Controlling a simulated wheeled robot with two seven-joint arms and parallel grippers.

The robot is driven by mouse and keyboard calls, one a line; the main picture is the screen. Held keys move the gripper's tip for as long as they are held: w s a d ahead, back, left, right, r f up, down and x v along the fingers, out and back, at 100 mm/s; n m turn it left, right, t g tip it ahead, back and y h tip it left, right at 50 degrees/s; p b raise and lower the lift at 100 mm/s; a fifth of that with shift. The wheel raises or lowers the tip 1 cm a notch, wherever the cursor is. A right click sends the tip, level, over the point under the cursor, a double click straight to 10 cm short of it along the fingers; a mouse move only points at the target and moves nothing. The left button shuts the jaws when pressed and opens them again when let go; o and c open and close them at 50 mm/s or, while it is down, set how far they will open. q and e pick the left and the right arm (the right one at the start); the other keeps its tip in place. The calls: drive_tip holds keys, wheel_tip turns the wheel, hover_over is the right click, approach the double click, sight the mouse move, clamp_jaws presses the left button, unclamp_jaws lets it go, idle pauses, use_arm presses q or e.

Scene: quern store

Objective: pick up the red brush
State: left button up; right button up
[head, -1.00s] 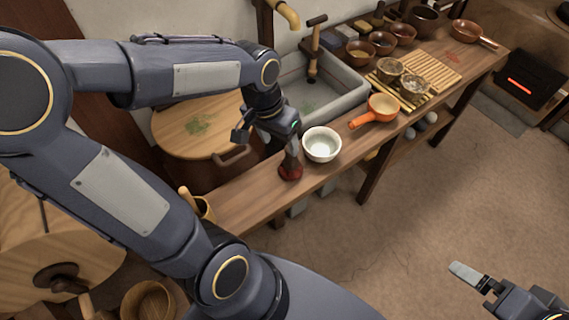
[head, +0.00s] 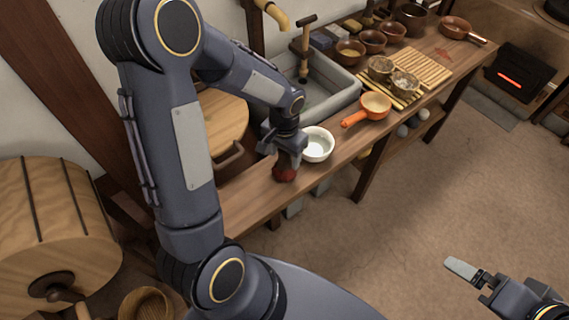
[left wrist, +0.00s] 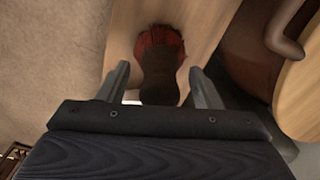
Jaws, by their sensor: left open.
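The red brush (head: 285,173) stands on the wooden counter (head: 252,195), left of the white bowl (head: 318,144). In the left wrist view its red bristles (left wrist: 160,38) point away from me and its dark handle (left wrist: 158,80) reaches back between the fingers. My left gripper (head: 284,150) is open, with one finger on each side of the handle (left wrist: 160,88). Both fingers look apart from the handle. In the head view the gripper hides most of the handle. My right gripper (head: 470,272) shows only partly at the lower right, away from the counter.
An orange-handled pan (head: 374,106) lies right of the bowl. A sink (head: 335,98) is set behind, with a round wooden lid (head: 222,122) to its left. Several brown bowls stand farther back. The counter left of the brush is clear.

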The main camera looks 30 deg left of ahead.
use_arm(q)
clamp_jaws()
idle(0.4)
drive_tip(key=shift+r, duration=0.4)
wheel_tip(320, 180, up, 2)
drive_tip(key=shift+w+r, duration=0.1)
drive_tip(key=shift+r, duration=0.05)
drive_tip(key=s+d+r, duration=0.2)
drive_tip(key=d+r, duration=0.8)
drive_tip(key=d, duration=0.4)
drive_tip(key=shift+s+b, duration=0.15)
drive_tip(key=shift+b, duration=0.2)
